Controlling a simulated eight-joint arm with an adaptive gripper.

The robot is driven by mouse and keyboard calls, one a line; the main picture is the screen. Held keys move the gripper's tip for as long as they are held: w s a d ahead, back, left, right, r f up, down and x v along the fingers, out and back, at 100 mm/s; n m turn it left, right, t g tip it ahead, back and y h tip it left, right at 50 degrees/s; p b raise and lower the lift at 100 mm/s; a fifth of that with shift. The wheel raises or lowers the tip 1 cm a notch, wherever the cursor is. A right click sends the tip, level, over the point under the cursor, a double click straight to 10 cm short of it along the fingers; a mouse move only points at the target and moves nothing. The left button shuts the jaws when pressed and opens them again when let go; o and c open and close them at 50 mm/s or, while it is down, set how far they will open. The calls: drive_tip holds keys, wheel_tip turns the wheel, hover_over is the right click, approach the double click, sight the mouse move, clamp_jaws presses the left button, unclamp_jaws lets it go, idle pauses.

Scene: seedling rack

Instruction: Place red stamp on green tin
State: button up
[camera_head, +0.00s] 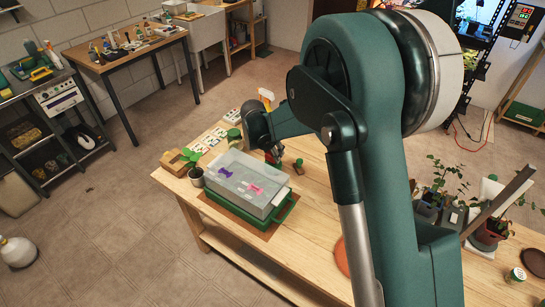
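My gripper (272,154) reaches down over the wooden table just behind the grey-lidded bin. My own arm hides most of it, and its fingers are too small and dark to tell open from shut. A small reddish patch shows at the gripper tip; I cannot tell if it is the red stamp or if it is held. A small round green-topped container (234,136), possibly the green tin, stands left of the gripper at the table's back. Another small tin with a green-and-white top (517,275) stands at the far right of the table.
A potted plant (195,172), a wooden block (174,161) and white cards (199,148) lie left. A small brown-green object (298,165) stands right of my gripper. Seedling pots (428,210) crowd the right.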

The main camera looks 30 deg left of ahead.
drive_tip(key=shift+f, duration=1.1)
drive_tip(key=shift+f, duration=0.15)
drive_tip(key=o, duration=0.9)
drive_tip(key=shift+p+v, duration=0.35)
drive_tip(key=shift+v, duration=5.8)
drive_tip(key=shift+d, duration=0.1)
